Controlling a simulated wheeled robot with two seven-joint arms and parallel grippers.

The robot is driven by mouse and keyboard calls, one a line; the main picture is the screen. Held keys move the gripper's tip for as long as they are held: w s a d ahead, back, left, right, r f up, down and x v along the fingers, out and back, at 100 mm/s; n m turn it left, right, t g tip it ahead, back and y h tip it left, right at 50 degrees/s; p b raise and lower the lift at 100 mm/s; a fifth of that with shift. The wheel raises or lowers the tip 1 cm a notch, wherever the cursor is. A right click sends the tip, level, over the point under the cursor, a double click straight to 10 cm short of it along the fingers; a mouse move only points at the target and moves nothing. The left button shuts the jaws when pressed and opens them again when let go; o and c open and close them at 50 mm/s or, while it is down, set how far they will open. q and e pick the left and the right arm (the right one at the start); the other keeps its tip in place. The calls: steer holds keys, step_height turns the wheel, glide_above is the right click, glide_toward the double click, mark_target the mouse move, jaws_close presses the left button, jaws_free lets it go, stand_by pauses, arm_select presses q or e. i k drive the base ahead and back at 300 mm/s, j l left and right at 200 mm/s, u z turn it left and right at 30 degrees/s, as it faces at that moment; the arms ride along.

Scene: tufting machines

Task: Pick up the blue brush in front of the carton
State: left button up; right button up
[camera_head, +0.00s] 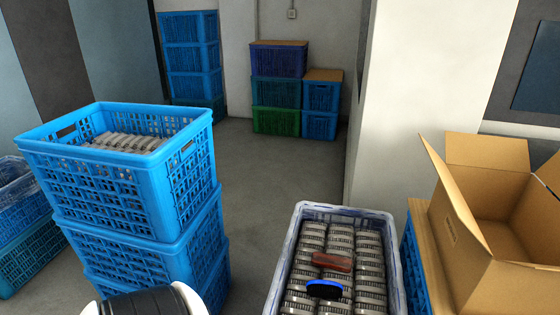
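The blue brush (324,289) lies on top of the rows of grey ribbed parts in a pale blue-white crate (393,262) at the bottom centre. Its top is blue and its lower edge is dark. The carton (482,192) is open, with its flaps up, and stands to the right of that crate on a wooden board (424,240). Neither of my grippers shows in the head view.
A reddish-brown brush (332,261) lies just behind the blue one. Stacked blue crates (128,190) stand at the left, the top one holding similar grey parts. A white pillar (405,110) rises behind the carton. Grey floor (275,165) is clear between the stacks.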

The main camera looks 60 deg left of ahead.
mark_target(317, 288)
steer(key=u, duration=1.35)
